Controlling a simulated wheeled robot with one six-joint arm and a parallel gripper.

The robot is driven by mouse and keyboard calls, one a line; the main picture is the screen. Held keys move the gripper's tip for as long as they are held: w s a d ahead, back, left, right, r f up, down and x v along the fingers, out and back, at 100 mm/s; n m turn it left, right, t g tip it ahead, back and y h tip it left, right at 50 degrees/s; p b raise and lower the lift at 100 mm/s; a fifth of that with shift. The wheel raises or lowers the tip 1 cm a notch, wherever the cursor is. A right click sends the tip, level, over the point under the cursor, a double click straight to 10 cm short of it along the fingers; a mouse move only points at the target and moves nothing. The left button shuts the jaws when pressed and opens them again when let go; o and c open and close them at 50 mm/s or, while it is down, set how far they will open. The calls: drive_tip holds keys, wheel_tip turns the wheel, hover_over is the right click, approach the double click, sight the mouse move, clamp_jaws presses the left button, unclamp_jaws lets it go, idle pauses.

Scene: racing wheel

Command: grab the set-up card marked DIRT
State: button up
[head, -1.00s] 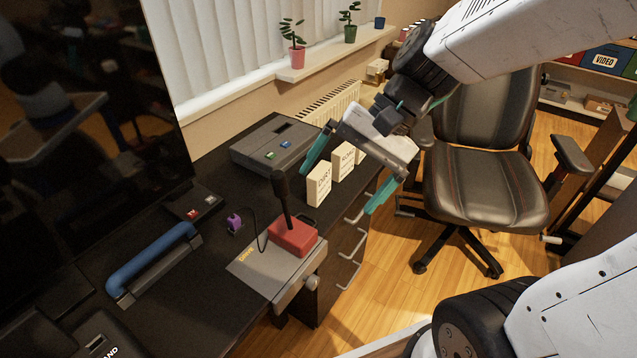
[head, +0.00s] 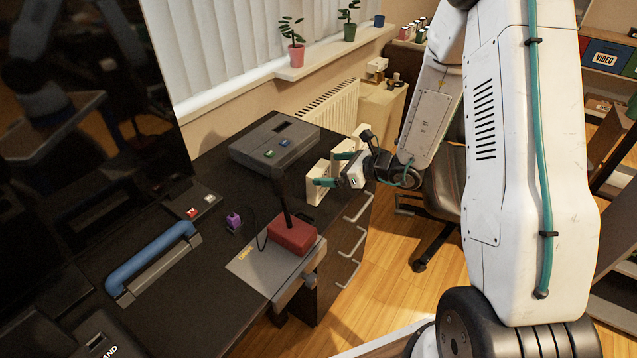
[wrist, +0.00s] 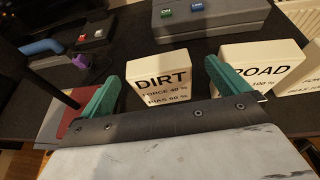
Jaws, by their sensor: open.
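The DIRT card (wrist: 160,84) is a thick cream block standing upright on the black desk, its printed face toward my wrist camera. In the head view it is the nearest card of the row (head: 315,196), partly covered by a finger. My gripper (wrist: 161,72) has green fingers spread wide, with the DIRT card between and beyond them in the wrist view. No contact shows. In the head view my gripper (head: 332,169) is at the desk's right edge, beside the cards. The ROAD card (wrist: 262,66) stands just right of DIRT, close to the right finger.
A third card (wrist: 312,68) is cut off at the wrist view's right edge. A grey box with buttons (head: 275,140) lies behind the cards. A red-based shifter (head: 292,236) stands nearer on the desk. A chair (head: 443,190) is beyond my arm.

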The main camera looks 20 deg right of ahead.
sight(314, 170)
drive_tip(key=x, duration=0.6)
drive_tip(key=shift+a+f, duration=0.2)
drive_tip(key=shift+a, duration=0.15)
drive_tip(key=c, duration=0.9)
